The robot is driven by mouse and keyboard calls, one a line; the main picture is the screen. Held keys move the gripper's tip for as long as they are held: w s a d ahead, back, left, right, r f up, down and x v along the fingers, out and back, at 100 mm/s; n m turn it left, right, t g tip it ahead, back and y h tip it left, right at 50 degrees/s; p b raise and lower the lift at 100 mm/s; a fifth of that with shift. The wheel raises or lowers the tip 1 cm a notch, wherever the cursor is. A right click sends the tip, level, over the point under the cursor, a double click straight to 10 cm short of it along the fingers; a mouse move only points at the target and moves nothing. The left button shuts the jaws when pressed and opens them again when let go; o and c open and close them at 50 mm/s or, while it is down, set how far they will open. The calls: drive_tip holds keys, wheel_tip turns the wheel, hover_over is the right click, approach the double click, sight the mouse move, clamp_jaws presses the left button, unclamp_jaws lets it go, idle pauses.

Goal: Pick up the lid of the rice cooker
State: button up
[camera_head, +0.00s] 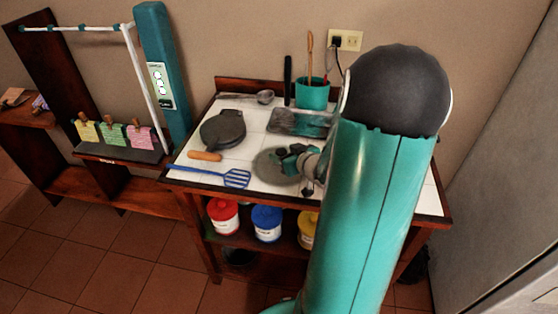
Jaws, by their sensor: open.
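My gripper (291,158) is open. It is low over the tiled counter, above or beside a flat round grey disc (267,168); I cannot tell whether they touch. No rice cooker body can be made out, and I cannot tell whether the grey disc is its lid. My large teal arm covers the right part of the counter and hides what is behind it.
The counter (256,118) also holds a dark round hinged press (222,129), a blue slotted spatula (236,178), a metal tray (300,123), a ladle (264,97) and a teal utensil pot (312,95). Lidded canisters (267,223) stand below. Open floor (130,250) lies left.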

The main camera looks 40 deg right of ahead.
drive_tip(key=shift+w, duration=0.1)
drive_tip(key=shift+c, duration=0.9)
clamp_jaws()
drive_tip(key=shift+r, duration=0.1)
